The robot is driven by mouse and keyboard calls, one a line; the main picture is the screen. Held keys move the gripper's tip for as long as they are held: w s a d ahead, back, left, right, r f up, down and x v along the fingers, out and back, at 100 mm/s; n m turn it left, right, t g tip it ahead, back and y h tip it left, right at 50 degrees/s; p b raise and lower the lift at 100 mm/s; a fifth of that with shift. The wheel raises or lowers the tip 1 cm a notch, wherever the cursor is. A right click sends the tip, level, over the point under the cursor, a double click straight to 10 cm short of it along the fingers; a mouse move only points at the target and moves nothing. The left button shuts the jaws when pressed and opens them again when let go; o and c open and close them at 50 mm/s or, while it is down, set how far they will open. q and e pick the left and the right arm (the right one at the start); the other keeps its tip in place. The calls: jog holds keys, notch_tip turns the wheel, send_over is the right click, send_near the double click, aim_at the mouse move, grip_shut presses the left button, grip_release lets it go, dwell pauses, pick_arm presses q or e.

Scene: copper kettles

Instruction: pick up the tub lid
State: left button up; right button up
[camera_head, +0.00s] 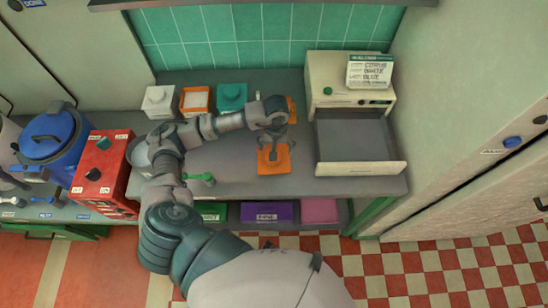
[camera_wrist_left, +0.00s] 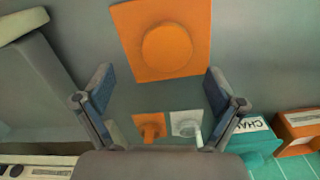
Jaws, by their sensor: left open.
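The orange square lid (camera_head: 274,168) with a round knob lies flat on the grey counter, left of the open drawer. In the left wrist view the lid (camera_wrist_left: 190,64) is at the top centre, its knob facing the camera. My left gripper (camera_head: 272,146) is over the lid's back edge in the head view and hides part of it. In the wrist view the gripper (camera_wrist_left: 160,85) has its fingers spread wide with nothing between them, and the lid appears beyond the fingertips. My right gripper is not in view.
A white tub (camera_head: 158,100), an open orange tub (camera_head: 195,100) and a teal tub (camera_head: 232,97) stand along the back wall. The cream machine's grey drawer (camera_head: 355,140) is pulled out on the right. A green-handled item (camera_head: 202,178) lies left of the lid. Small orange (camera_wrist_left: 148,127) and white pieces (camera_wrist_left: 186,123) lie behind.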

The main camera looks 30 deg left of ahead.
pick_arm(q)
jog(key=shift+s+a+f, duration=0.1)
jog(key=shift+s+f, duration=0.05)
jog(key=shift+f, duration=0.25)
jog(key=f, duration=0.3)
jog(key=f+p, duration=0.1)
jog(key=shift+a+f, duration=0.3)
jog(key=shift+a, duration=0.1)
jog(key=c, duration=1.2)
